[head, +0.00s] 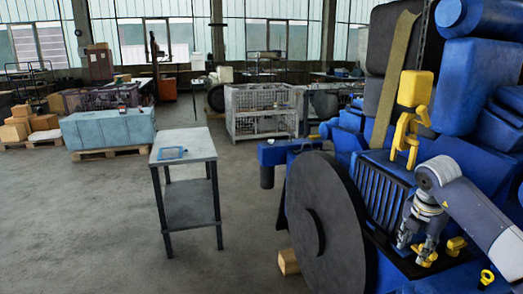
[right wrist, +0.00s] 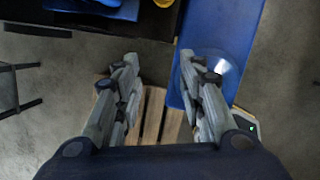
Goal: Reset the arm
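My right arm comes in from the right in the head view, bent in front of the blue diesel engine (head: 465,85). Its gripper (head: 416,247) points down beside the engine's dark ledge. In the right wrist view the two fingers of this gripper (right wrist: 158,62) stand wide apart with nothing between them. Below them are a wooden pallet (right wrist: 152,118) and a blue beam (right wrist: 232,40). My left arm and gripper do not show in either view.
A large dark disc (head: 322,225) stands at the engine's front. A grey table (head: 186,143) with a blue frame (head: 172,153) on it stands left of the engine. A mesh crate (head: 262,112) and a light blue block (head: 108,128) are behind.

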